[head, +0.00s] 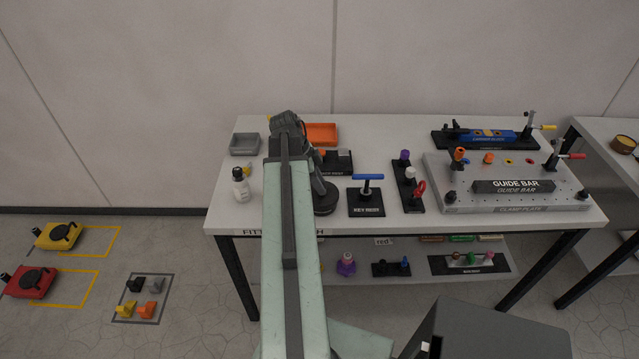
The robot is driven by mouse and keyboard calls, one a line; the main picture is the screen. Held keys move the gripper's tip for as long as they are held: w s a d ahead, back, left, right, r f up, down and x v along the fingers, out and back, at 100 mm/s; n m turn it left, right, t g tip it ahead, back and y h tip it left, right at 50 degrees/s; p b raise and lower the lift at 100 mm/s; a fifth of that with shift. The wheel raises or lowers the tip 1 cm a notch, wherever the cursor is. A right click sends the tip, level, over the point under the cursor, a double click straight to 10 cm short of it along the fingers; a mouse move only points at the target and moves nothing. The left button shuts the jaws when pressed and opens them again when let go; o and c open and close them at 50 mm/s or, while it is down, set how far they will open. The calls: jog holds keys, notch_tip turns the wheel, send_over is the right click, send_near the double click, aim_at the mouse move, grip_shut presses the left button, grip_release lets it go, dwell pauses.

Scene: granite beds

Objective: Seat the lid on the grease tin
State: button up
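I cannot pick out the grease tin or its lid for certain. A small round brown-tan object (623,144) sits on the second table at the far right; it may be a tin, but it is too small to tell. My arm reaches over the left part of the main table. Its dark end section bends down towards the tabletop, left of the key rest. My gripper (324,205) is small and dark there, and its fingers cannot be made out. Nothing can be clearly seen held in it. My arm hides part of the table.
The main table (400,128) carries a grey tray (244,144), white bottle (241,188), orange tray (322,133), key rest (366,203) with blue-handled key, and clamp plate (520,207) with guide bar (513,186). A lower shelf holds small parts. Red (30,282) and yellow (58,236) units stand on the floor.

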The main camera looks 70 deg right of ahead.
jog(key=o, duration=0.4)
jog(key=shift+c, duration=0.2)
jog(key=shift+r, duration=0.1)
jog(key=p+v, duration=0.7)
jog(key=shift+r, duration=0.25)
jog(key=shift+w, duration=0.1)
